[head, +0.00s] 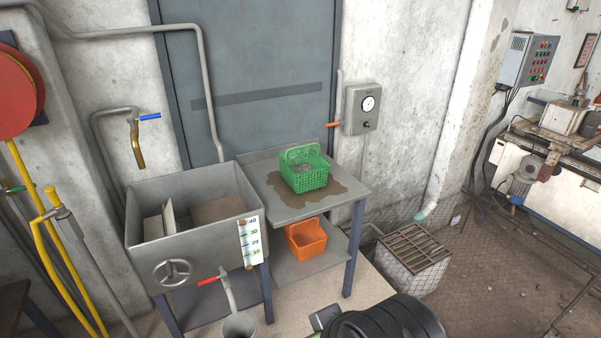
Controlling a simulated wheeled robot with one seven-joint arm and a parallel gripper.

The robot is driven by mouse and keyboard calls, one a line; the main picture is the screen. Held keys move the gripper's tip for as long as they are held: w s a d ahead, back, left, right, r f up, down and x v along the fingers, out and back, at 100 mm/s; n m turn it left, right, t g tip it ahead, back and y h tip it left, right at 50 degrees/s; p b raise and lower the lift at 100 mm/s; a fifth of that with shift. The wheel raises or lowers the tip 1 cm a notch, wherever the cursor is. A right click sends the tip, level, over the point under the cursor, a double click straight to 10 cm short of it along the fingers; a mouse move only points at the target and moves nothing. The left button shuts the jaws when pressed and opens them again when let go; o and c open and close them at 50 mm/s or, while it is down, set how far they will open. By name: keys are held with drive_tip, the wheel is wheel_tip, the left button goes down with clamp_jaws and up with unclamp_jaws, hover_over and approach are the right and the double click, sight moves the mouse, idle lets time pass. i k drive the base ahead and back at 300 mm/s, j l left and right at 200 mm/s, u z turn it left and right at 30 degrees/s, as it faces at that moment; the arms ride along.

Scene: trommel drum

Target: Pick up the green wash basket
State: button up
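The green wash basket (305,178) stands upright on the grey metal side table (290,212), to the right of the sink. It is an open mesh basket with a raised handle at its back, and some grey material lies inside. A brown wet-looking patch spreads on the table around it. Nothing is touching the basket from above. A dark rounded part of my arm shows at the bottom edge, well in front of and below the table. My gripper's fingers cannot be seen.
The grey sink tank (190,257) adjoins the table on the left. An orange basket (306,240) sits on the shelf below. A gauge box (362,108) with an orange lever (334,125) is on the wall behind. A grated box (412,250) stands on the floor at right.

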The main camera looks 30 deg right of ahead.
sight(303, 169)
drive_tip(key=i+l+u, duration=0.3)
drive_tip(key=i+l, duration=0.15)
drive_tip(key=i+l+u, duration=0.15)
drive_tip(key=l, duration=0.3)
drive_tip(key=i+l+u, duration=0.25)
drive_tip(key=l, duration=0.45)
drive_tip(key=i+l+u, duration=0.3)
drive_tip(key=l, duration=0.45)
drive_tip(key=i+l+u, duration=0.15)
drive_tip(key=l, duration=0.25)
